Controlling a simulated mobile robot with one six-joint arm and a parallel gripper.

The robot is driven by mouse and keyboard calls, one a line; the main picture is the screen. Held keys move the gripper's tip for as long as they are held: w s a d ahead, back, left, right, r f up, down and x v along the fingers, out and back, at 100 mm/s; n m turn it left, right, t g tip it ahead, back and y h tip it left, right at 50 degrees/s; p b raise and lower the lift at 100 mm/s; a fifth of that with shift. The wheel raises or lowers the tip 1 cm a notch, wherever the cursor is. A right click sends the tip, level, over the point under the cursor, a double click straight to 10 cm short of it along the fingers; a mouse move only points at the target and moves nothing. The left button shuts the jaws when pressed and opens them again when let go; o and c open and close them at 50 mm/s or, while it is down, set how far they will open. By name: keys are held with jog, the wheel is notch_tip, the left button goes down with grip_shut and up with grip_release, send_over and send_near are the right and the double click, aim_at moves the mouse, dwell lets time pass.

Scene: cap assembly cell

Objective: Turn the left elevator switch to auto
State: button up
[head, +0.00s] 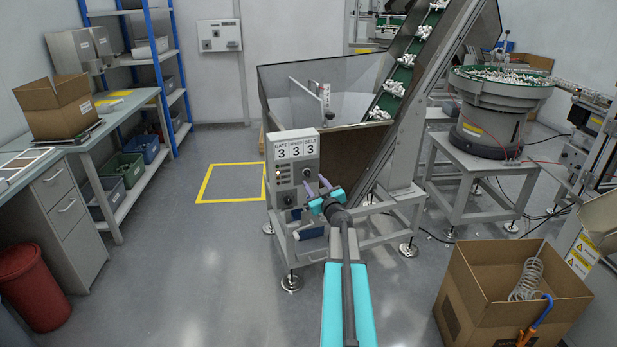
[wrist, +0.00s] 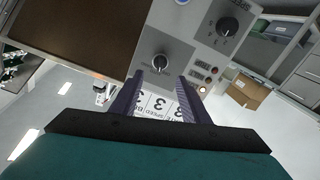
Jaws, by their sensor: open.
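A grey control panel (head: 293,170) with a "GATE SPEED BELT" display reading 3 3 3 stands at the foot of the inclined elevator (head: 405,85). One black knob (wrist: 160,63) is at the upper right of the panel in the head view and just beyond my fingertips in the wrist view. A larger black knob (wrist: 228,25) is lower left on the panel; it also shows in the head view (head: 290,199). Which is the elevator switch, and its labels, I cannot read. My gripper (head: 317,184) is open and empty in front of the panel, its fingers (wrist: 161,82) on either side of the nearer knob's line.
A cardboard box (head: 465,300) with a coil stands on the floor at right. A bowl feeder (head: 500,90) is behind it. A workbench (head: 50,160) and red bin (head: 35,285) are at left. The floor left of the panel is clear.

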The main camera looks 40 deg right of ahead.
aim_at(308, 173)
jog(key=shift+x, duration=3.25)
jog(key=c, duration=1.1)
